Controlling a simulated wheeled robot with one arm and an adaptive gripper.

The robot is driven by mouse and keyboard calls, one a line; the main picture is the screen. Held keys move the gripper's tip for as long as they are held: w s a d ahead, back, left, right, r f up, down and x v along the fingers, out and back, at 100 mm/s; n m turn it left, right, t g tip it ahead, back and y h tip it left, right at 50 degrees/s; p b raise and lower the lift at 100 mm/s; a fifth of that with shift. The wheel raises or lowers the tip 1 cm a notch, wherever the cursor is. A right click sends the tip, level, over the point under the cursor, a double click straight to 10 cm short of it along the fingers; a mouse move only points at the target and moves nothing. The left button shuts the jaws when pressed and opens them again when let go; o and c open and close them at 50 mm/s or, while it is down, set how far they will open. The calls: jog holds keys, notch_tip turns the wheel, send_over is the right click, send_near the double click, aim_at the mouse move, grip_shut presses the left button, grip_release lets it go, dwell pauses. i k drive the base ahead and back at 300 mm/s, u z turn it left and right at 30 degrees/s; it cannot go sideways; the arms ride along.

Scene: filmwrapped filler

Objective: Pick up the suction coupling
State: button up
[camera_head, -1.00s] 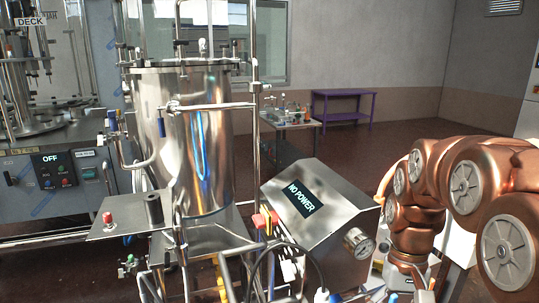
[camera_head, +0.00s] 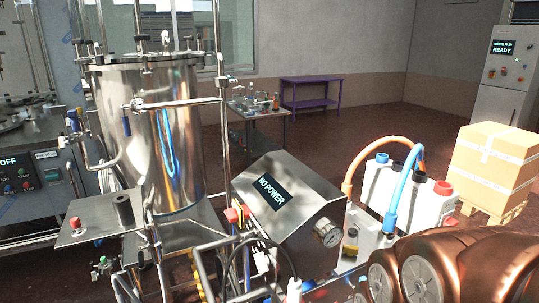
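I cannot single out the suction coupling with certainty. An orange hose (camera_head: 349,172) and a blue hose (camera_head: 400,187) arch over white canisters (camera_head: 437,203) at the right. The blue hose ends in a blue fitting (camera_head: 389,224) low on its left side. The canisters have blue, black and red caps. My copper arm fills the lower right corner and covers the lower part of the canister area. My gripper is not in view.
A steel tank (camera_head: 165,140) on a frame stands at left, with a sloped control box (camera_head: 290,205) reading "NO POWER" beside it. A taped carton (camera_head: 495,165) on a pallet is at right. A purple table (camera_head: 310,92) stands at the back. The floor between is clear.

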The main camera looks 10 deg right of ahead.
aim_at(390, 220)
jog(key=u, duration=0.05)
jog(key=k, duration=0.1)
jog(key=z, duration=0.9)
